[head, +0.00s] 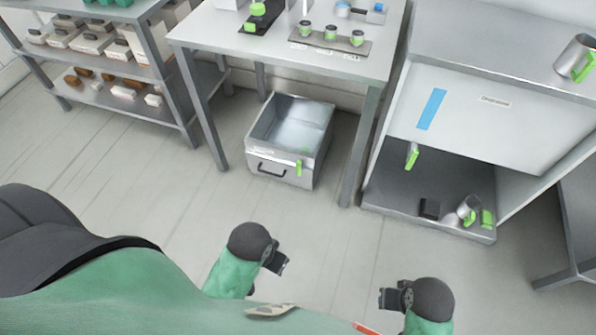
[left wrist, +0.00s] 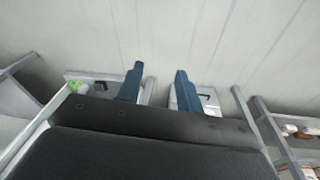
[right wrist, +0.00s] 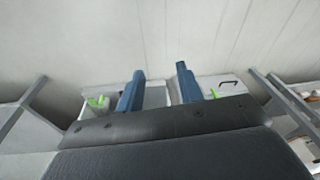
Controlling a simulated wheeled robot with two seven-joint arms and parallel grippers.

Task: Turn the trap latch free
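A grey metal box with an open top (head: 262,150) stands on the floor under the table. It has a dark handle on its front and a green latch (head: 299,168) at the front right, which I take as the trap latch; its exact angle is too small to tell. The box also shows in the left wrist view (left wrist: 207,95), and its green latch in the right wrist view (right wrist: 214,93). My left gripper (head: 281,265) and right gripper (head: 386,298) are both open and empty, well apart from the box and nearer to me.
A table (head: 220,42) with green-topped jars stands over the box; its legs flank it. At right is a cabinet (head: 440,55) with a blue strip, a green handle and a metal cup (head: 468,207) inside. Shelves (head: 95,20) stand at left. The floor (head: 190,185) before the box is clear.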

